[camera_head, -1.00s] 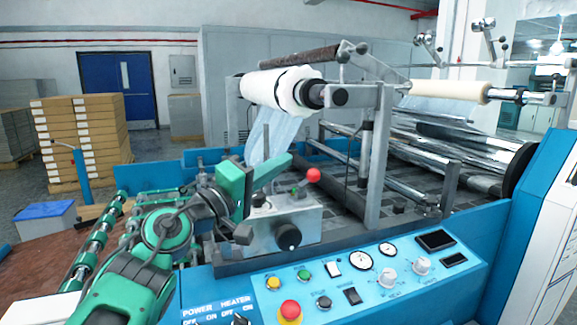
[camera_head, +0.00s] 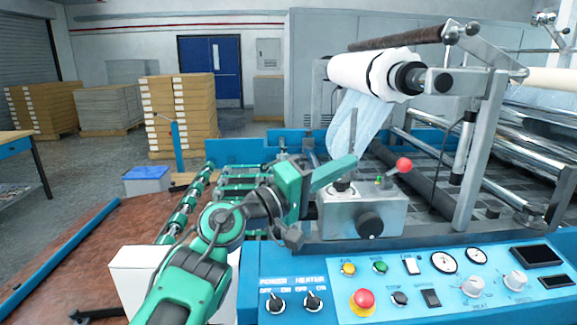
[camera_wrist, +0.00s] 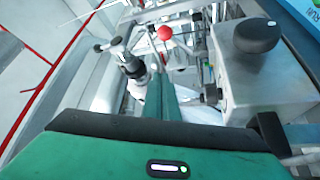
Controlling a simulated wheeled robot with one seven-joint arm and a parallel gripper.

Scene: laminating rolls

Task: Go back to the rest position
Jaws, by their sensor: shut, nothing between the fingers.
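My gripper (camera_head: 350,162) is at the end of my green arm in the head view. It points right, over the machine's near side, in front of the hanging film. Its fingers are shut with nothing between them. In the wrist view the closed green fingers (camera_wrist: 163,85) extend away from the green hand. A grey metal box (camera_head: 362,212) with a black knob and a red-ball lever (camera_head: 403,165) sits just right of and below my gripper. In the wrist view the grey box (camera_wrist: 265,80) is at the right and the red ball (camera_wrist: 164,33) lies beyond the fingertips. Whether the fingers touch anything is unclear.
The blue control panel (camera_head: 420,285) with knobs, gauges and a red button lies at the front right. The film roll (camera_head: 362,72) hangs above and beyond my gripper. Green rollers (camera_head: 186,205) and a brown floor area (camera_head: 110,245) are at left. Stacked boxes (camera_head: 180,110) stand behind.

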